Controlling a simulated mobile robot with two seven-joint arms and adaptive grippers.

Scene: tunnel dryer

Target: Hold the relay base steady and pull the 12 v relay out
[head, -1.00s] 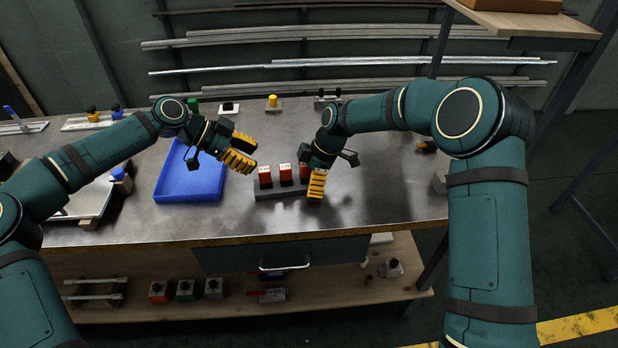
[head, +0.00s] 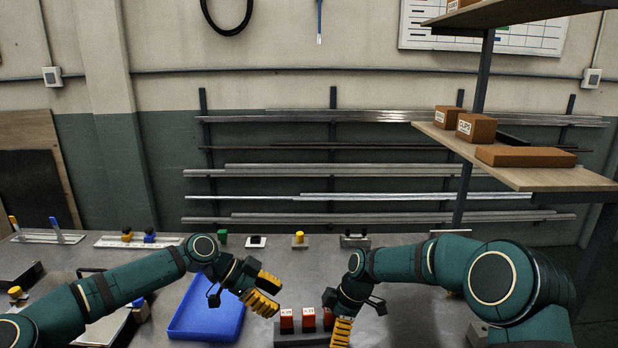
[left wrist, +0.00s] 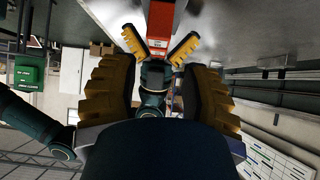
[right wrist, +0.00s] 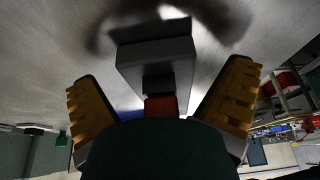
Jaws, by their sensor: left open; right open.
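A grey relay base (head: 290,340) stands on the bench at the bottom of the head view. A row of red relays with white labels sits in it: the left relay (head: 287,320), the middle relay (head: 309,319) and the right relay (head: 329,318). The labels are too small to read. My left gripper (head: 262,293) is open, above and left of the row; its wrist view shows a red relay (left wrist: 161,25) ahead of its fingers. My right gripper (head: 342,331) is open at the base's right end. In the right wrist view the grey base (right wrist: 158,62) shows between its fingers.
A blue tray (head: 178,325) lies left of the base. Small fixtures, including a yellow-topped one (head: 299,239), line the bench's back edge. Shelves with brown boxes (head: 476,127) overhang at the right. The bench behind the relays is clear.

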